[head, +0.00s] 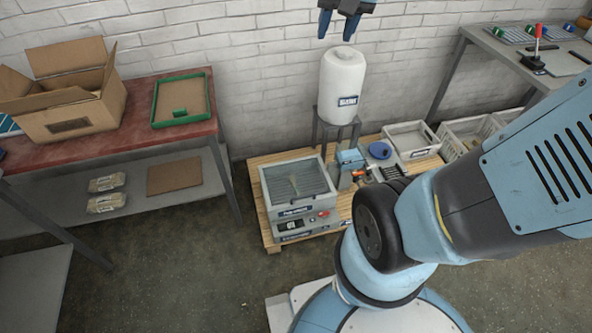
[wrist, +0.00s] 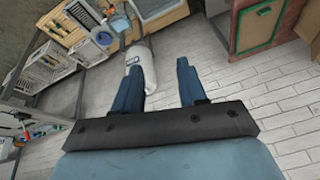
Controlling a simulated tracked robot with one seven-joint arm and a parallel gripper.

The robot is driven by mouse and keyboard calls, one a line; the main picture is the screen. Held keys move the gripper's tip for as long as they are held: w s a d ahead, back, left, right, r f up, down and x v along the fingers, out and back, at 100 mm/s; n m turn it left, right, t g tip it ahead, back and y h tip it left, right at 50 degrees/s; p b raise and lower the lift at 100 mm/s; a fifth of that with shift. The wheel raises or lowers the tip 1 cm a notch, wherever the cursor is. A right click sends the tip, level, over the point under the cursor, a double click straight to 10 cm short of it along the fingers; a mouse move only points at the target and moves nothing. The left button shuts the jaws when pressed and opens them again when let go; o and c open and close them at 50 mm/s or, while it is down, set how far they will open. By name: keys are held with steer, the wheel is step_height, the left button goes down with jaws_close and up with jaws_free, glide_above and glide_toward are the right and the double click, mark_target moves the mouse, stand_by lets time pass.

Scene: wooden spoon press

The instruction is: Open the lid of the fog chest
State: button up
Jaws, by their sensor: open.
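The fog chest (head: 298,193) appears to be the grey box with a clear, framed lid on the wooden pallet, left of the white tank. Its lid (head: 296,178) lies shut, and a pale thing shows dimly through it. A label and a control panel (head: 292,225) with a red button are on its front. In the wrist view, part of the chest (wrist: 157,8) shows at the top edge, cut off. My gripper (head: 336,36) is open and empty, high above the white tank and well away from the chest. Its two fingers also show in the wrist view (wrist: 158,68).
A blue-topped device (head: 350,158) and a grey bin (head: 411,138) are right of the chest. A red-topped table (head: 130,140) with a cardboard box (head: 70,105) is at left. Floor in front is clear.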

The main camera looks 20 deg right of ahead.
steer(key=w+f+m+g, duration=0.2)
steer(key=w+f+m, duration=0.2)
steer(key=w+f, duration=0.85)
steer(key=m+g, duration=0.2)
steer(key=m, duration=0.2)
glide_above(302, 193)
steer(key=w+a, duration=0.1)
steer(key=a, duration=0.1)
step_height(302, 193, down, 15)
step_height(302, 193, down, 19)
steer(key=w+m+g, duration=0.1)
steer(key=w+m, duration=0.1)
steer(key=m, duration=0.2)
steer(key=s+f+m, duration=0.1)
steer(key=s+f, duration=0.1)
steer(key=f, duration=0.9)
steer(key=s+f+m+g, duration=0.1)
steer(key=s+f, duration=0.1)
steer(key=f, duration=1)
steer(key=s+d+f+m, duration=0.1)
steer(key=s+f, duration=0.2)
steer(key=f, duration=0.8)
steer(key=shift+s+f+g, duration=0.1)
steer(key=shift+f+g, duration=0.05)
steer(key=shift+g, duration=0.15)
jaws_close()
